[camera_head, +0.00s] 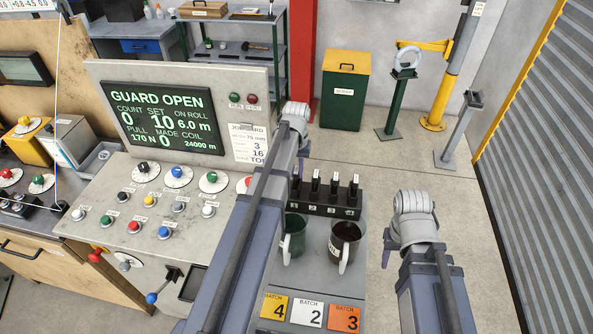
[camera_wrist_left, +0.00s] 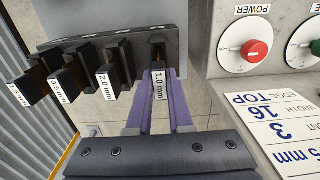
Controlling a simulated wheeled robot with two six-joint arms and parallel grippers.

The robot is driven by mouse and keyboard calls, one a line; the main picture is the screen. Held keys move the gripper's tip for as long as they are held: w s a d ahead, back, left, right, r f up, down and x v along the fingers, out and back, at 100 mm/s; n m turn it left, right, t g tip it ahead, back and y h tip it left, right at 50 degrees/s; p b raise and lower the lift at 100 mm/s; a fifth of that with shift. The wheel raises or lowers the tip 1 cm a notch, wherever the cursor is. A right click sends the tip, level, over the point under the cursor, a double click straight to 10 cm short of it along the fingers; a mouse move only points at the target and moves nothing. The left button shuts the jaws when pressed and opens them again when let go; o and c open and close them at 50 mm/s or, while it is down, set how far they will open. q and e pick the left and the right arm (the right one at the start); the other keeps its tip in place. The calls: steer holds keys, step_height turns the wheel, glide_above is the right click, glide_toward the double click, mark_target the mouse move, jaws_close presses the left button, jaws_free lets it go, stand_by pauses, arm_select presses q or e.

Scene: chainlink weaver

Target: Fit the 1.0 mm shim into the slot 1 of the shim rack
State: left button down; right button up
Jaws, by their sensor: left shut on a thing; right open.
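The 1.0 mm shim (camera_wrist_left: 159,86) is a black-handled piece with a white label, between the purple fingers of my left gripper (camera_wrist_left: 159,98) in the left wrist view. My left gripper is shut on it. It stands at the right end of the row there, at the black shim rack (camera_head: 325,209). In the head view this is the rack's left end, partly hidden by my left arm. I cannot tell how deep the shim sits. The 2.0 mm (camera_wrist_left: 109,84), 0.5 mm (camera_wrist_left: 64,88) and 1.5 mm (camera_wrist_left: 24,90) shims stand beside it. My right gripper (camera_head: 388,256) is open, right of the rack.
A green mug (camera_head: 293,238) and a dark mug (camera_head: 344,236) stand in front of the rack. Batch cards (camera_head: 309,314) lie nearer on the grey shelf. The control panel (camera_head: 145,215) with knobs and buttons is to the left. Open floor lies to the right.

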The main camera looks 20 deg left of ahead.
arm_select(q)
steer(key=shift+f, duration=0.15)
stand_by(0.3)
steer(key=c, duration=0.7)
jaws_free()
steer(key=shift+c, duration=0.2)
step_height(320, 180, up, 8)
steer(key=p, duration=0.7)
steer(key=shift+p, duration=0.4)
steer(key=shift+s, duration=0.1)
